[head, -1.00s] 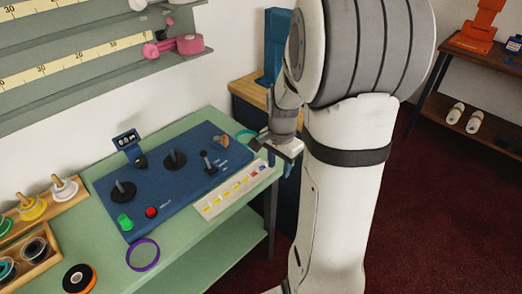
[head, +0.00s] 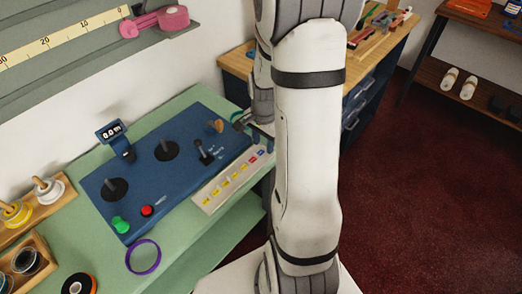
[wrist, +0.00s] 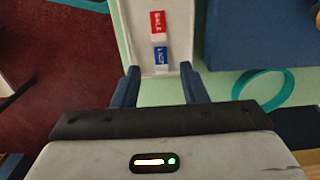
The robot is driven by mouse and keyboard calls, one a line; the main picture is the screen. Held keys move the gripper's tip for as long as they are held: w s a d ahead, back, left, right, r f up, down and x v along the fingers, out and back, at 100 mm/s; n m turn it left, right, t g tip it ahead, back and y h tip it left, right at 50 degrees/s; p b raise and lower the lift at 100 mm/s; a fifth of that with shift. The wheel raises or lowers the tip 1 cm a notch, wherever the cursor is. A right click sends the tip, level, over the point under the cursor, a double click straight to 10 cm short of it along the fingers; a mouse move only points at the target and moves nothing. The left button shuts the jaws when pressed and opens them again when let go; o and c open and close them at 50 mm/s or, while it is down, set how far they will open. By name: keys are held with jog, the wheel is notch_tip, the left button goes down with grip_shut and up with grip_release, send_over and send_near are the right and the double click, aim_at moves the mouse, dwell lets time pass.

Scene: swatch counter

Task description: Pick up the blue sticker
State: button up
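The blue sticker (wrist: 161,56) lies at the end of a cream strip (wrist: 138,45), beside a red sticker (wrist: 158,22). In the wrist view, my gripper (wrist: 161,80) is open and empty. Its two dark blue fingers stand apart, with the blue sticker just beyond their tips and roughly centred between them. I cannot tell the height of the fingers above the strip. In the head view, my gripper (head: 262,134) is at the right end of the green counter, near the small blue sticker (head: 261,153); my arm hides part of this area.
A blue panel (head: 135,190) with knobs and a lever lies behind the strip. A teal ring (wrist: 258,92) is right of the fingers in the wrist view. A purple ring (head: 143,257) and spools (head: 48,190) are at the left. A wooden bench (head: 238,64) stands behind.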

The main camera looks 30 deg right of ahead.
jog(key=shift+f, duration=0.65)
grip_shut()
